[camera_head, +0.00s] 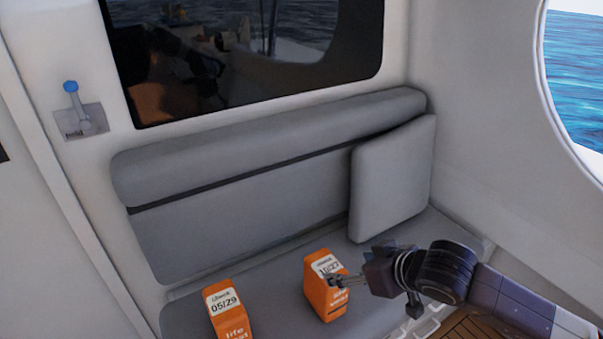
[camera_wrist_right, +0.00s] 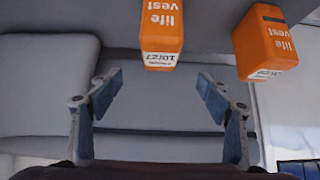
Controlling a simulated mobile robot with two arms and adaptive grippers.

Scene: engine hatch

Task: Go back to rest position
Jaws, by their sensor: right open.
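My right gripper (camera_head: 338,281) comes in from the lower right, above the grey bench seat. In the right wrist view its two blue-padded fingers (camera_wrist_right: 160,95) are apart with nothing between them. An orange life vest box (camera_head: 317,297) with a white label stands on the seat, partly behind the fingers in the head view. In the wrist view this box (camera_wrist_right: 162,25), labelled 10/27, is beyond the fingertips; I see no contact. A second orange box (camera_head: 229,318), labelled 05/29, stands to its left and also shows in the wrist view (camera_wrist_right: 265,42). My left gripper is out of view.
The grey bench backrest (camera_head: 240,180) runs along the wall, with a loose cushion (camera_head: 392,178) leaning at its right end. A blue-knobbed lever (camera_head: 75,105) is on the left wall. A dark window (camera_head: 240,50) is above, a round window (camera_head: 575,80) at right.

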